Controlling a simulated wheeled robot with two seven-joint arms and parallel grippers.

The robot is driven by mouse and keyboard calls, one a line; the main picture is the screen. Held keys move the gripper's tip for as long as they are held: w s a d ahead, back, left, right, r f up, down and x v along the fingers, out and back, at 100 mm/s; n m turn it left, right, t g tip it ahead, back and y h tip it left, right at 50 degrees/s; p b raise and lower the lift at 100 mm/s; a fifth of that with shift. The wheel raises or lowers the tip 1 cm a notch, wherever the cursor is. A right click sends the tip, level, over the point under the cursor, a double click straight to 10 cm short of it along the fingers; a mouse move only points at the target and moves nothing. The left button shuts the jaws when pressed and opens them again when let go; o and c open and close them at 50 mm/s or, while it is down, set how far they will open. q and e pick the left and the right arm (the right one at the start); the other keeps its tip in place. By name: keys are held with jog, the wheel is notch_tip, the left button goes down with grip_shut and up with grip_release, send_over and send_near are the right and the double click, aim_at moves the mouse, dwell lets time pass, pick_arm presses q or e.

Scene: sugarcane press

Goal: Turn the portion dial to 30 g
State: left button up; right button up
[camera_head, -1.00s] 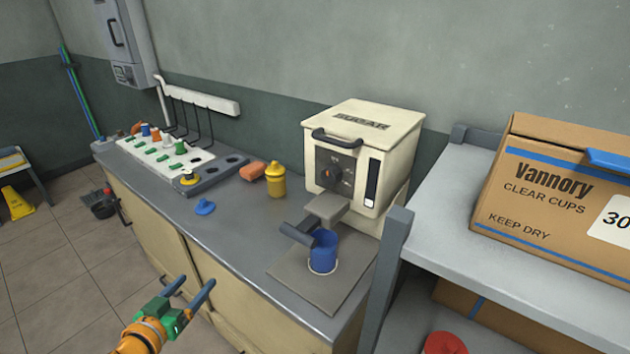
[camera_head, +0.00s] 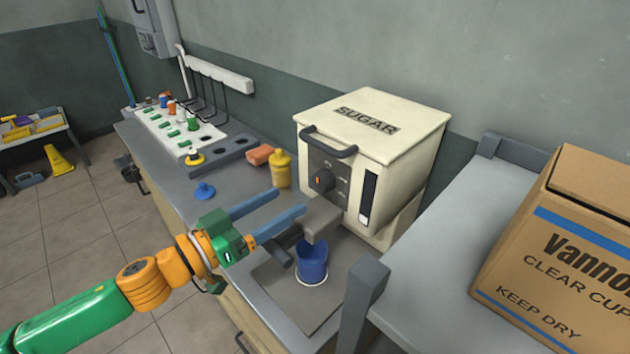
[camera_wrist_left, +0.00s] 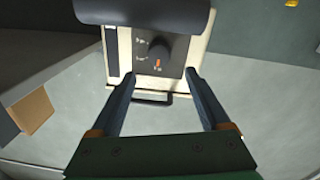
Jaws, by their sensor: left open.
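The portion dial (camera_head: 322,180) is a dark round knob with an orange mark on the dark front panel of the cream sugar dispenser (camera_head: 400,135). It also shows in the left wrist view (camera_wrist_left: 158,50), where the panel's small labels are too small to read surely. My left gripper (camera_head: 290,202) is open and empty, in front of and a little below the dial, apart from it. In the left wrist view its two blue fingers (camera_wrist_left: 158,76) point toward the panel with the dial between their lines. My right gripper is not in view.
A blue cup (camera_head: 312,265) stands under the dispenser's grey spout (camera_head: 315,215). A grey shelf (camera_head: 440,270) with a cardboard box (camera_head: 570,250) stands close on the right.

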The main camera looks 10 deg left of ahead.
aim_at(317, 184)
pick_arm(q)
jog(key=p+x, duration=0.3)
jog(key=x, duration=0.2)
jog(key=shift+w+d+r, duration=0.15)
jog(key=shift+w+d, duration=0.05)
jog(key=shift+w, duration=0.05)
jog(key=shift+w+d+f, duration=0.2)
jog(key=shift+w+d, duration=0.2)
jog(key=shift+w, duration=0.05)
grip_shut()
